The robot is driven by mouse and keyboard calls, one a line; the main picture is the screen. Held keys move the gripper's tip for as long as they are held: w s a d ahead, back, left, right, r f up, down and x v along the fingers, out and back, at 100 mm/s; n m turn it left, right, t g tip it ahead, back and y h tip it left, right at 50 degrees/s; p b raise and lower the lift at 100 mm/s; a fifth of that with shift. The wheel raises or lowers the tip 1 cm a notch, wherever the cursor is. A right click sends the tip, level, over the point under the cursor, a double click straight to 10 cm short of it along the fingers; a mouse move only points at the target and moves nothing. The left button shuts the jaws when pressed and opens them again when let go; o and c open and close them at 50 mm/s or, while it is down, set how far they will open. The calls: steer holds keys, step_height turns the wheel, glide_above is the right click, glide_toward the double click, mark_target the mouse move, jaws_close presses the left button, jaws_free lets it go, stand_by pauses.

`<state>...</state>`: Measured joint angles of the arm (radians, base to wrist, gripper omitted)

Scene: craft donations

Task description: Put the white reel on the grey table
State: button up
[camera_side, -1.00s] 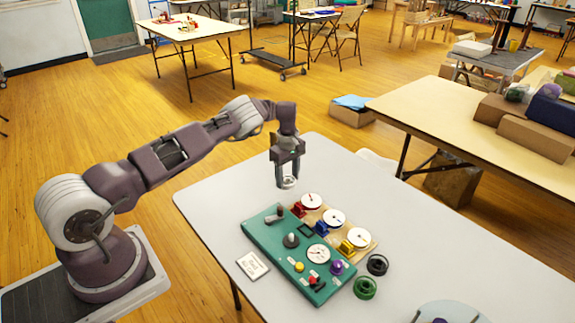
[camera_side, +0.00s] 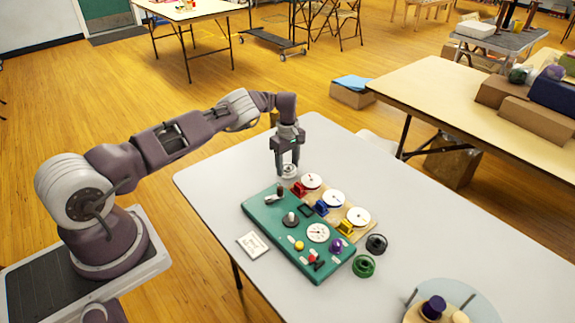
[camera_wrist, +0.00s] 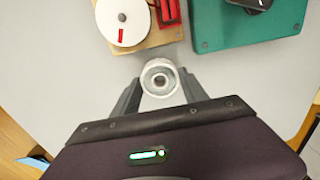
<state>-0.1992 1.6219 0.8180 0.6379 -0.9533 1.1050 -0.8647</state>
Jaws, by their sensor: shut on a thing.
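The white reel (camera_side: 289,171) is between the fingers of my gripper (camera_side: 287,168) in the side view. It also shows in the wrist view (camera_wrist: 160,77), seen from above as a pale ring with a dark centre, a finger on each side. My gripper is shut on it and points down. The reel is over the grey table (camera_side: 235,167), behind the green board's far corner. I cannot tell whether its underside touches the tabletop.
A green board (camera_side: 262,228) with knobs and a wooden board (camera_side: 320,208) with white dials are close in front. Black (camera_side: 376,244) and green (camera_side: 364,266) reels lie to the right. A round holder (camera_side: 468,293) stands at the front right. The table's right side is mostly clear.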

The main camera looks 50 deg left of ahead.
steer(key=shift+f, duration=0.15)
stand_by(0.4)
steer(key=shift+f, duration=0.35)
steer(key=shift+f, duration=0.1)
steer(key=o, duration=1.1)
steer(key=shift+o, duration=0.2)
step_height(320, 180, up, 8)
steer(key=shift+f, duration=0.2)
